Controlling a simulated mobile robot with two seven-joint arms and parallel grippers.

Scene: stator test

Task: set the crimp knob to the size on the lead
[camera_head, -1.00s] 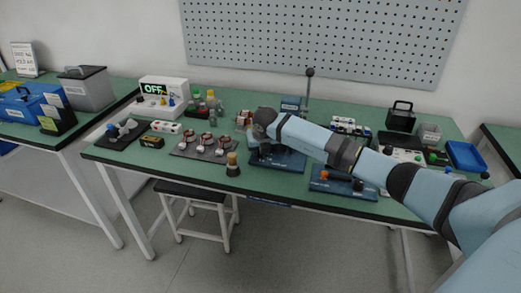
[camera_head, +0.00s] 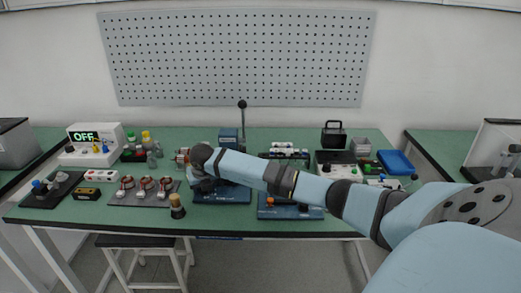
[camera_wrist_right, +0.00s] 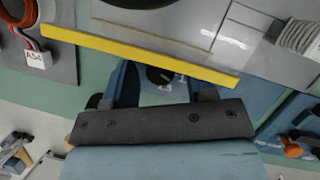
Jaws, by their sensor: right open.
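In the right wrist view, a black knob (camera_wrist_right: 160,77) with a white pointer mark sits on a blue-grey surface. Pale markings beside it are too small to read. My right gripper (camera_wrist_right: 162,86) is open, its fingers on either side of the knob; contact cannot be told. In the head view its wrist (camera_head: 203,165) is over a blue base plate (camera_head: 238,194) and hides the knob. Several copper-ringed stators (camera_head: 144,187) lie on a grey mat (camera_head: 153,201). A white lead tag (camera_wrist_right: 35,58) seems to read A54. My left gripper is not in view.
A yellow bar (camera_wrist_right: 140,53) crosses just above the knob in the wrist view. A tall black-knobbed lever (camera_head: 242,112) stands behind the wrist. Another blue base (camera_head: 285,211) with an orange knob (camera_head: 270,200) is to the right. A dark bottle (camera_head: 177,207) stands near the front edge.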

